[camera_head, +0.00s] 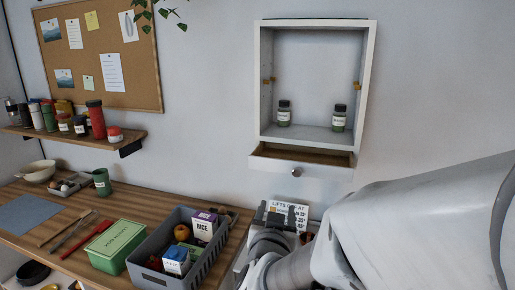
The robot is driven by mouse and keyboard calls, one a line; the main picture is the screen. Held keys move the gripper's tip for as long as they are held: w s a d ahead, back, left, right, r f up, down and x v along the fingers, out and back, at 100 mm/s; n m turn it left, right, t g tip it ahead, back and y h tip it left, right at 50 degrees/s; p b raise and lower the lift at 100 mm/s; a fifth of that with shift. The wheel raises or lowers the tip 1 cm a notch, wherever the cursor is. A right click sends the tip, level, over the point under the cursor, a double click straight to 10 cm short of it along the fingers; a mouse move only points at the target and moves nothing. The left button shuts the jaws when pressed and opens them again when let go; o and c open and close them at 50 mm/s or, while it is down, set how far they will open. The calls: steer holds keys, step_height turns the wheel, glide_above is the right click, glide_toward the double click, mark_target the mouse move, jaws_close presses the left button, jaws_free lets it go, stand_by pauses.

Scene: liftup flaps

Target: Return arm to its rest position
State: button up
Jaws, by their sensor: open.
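My arm reaches in from the right edge. Its large white link and grey wrist cover the lower right of the view. My gripper (284,220) is small and partly hidden by the wrist; its dark fingers stand apart in front of a white printed sign (290,208). It looks empty. It is below the white wall cabinet (265,80) and apart from it. The cabinet front is open, with two dark-lidded jars (284,113) (339,118) standing inside. A dark edge shows along the cabinet top; the flap itself cannot be made out clearly.
A drawer (296,172) under the cabinet is pulled partly out. A grey crate (150,264) with boxes and a green box (115,245) stand on the wooden counter (140,212) at left. A shelf (118,143) carries jars and bottles. The wall between shelf and cabinet is clear.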

steer(key=s+d+n+g+y, duration=0.1)
steer(key=s+d+g, duration=0.3)
steer(key=s, duration=0.6)
steer(key=s+d+n+g+y, duration=0.1)
steer(key=s+d+g, duration=0.4)
steer(key=s, duration=0.6)
steer(key=shift+s+d+f+n+g+y, duration=0.25)
steer(key=shift+d+n+g+y, duration=0.05)
steer(key=shift+n+g, duration=0.35)
